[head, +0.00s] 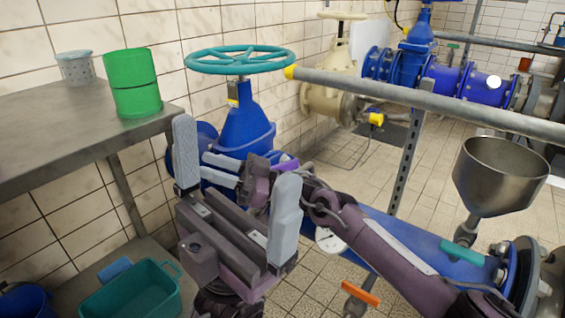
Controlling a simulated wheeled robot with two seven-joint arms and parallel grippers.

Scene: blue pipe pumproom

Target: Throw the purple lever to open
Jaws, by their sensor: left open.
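A small bright purple piece, which looks like the purple lever (285,165), shows at the foot of the blue gate valve (243,125). Most of it is hidden behind my grippers, so its angle is unclear. My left gripper (237,150) is large in the foreground, its two pale fingers wide apart and pointing up, with nothing between them. My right gripper (205,167) lies behind it, its arm coming from the right and its pale fingers pointing left, across the blue valve. The fingers are seen nearly edge-on, and no held object is visible.
A teal lever (460,250) and an orange lever (361,293) sit on the pipework at right. A grey rail (430,100) crosses above, near a metal funnel (500,175). A metal table (75,125) with a green can (132,83) stands left.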

